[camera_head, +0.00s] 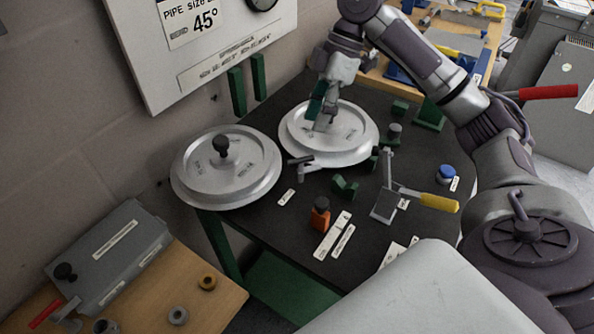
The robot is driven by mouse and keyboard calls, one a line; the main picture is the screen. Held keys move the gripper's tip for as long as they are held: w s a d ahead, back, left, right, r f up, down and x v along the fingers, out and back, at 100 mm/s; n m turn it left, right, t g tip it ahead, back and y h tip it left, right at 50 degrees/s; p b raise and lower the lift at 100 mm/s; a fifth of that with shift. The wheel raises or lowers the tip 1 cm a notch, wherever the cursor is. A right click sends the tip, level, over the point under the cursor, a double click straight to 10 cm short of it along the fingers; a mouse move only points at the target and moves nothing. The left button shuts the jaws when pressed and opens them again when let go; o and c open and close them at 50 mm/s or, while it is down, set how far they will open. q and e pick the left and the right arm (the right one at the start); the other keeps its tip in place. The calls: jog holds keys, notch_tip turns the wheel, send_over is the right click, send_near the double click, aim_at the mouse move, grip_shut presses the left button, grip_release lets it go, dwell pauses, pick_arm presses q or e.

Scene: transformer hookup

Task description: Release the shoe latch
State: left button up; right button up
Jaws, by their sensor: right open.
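My right gripper (323,116) is open over the far round metal disc (350,146), with its fingertips close to the disc's top. I cannot tell whether they touch it, and the gripper hides part of the disc. No part is clearly readable as the shoe latch. A small grey lever-like part (306,168) lies at the near edge of that disc. A grey bracket with an upright arm and a yellow handle (438,202) stands to its right on the dark table. My left gripper is not in view.
A second metal disc with a black knob (222,148) lies to the left. An orange bottle-like item (320,212), green blocks (344,187) and a blue-capped item (446,174) stand on the dark table (285,222). A grey box (112,255) sits on the wooden bench.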

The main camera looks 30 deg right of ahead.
aim_at(303, 169)
jog(key=x, duration=1.2)
jog(key=shift+s+a+f+b, duration=0.15)
jog(key=shift+f+b, duration=0.15)
jog(key=shift+f, duration=0.05)
jog(key=shift+r, duration=0.1)
grip_shut()
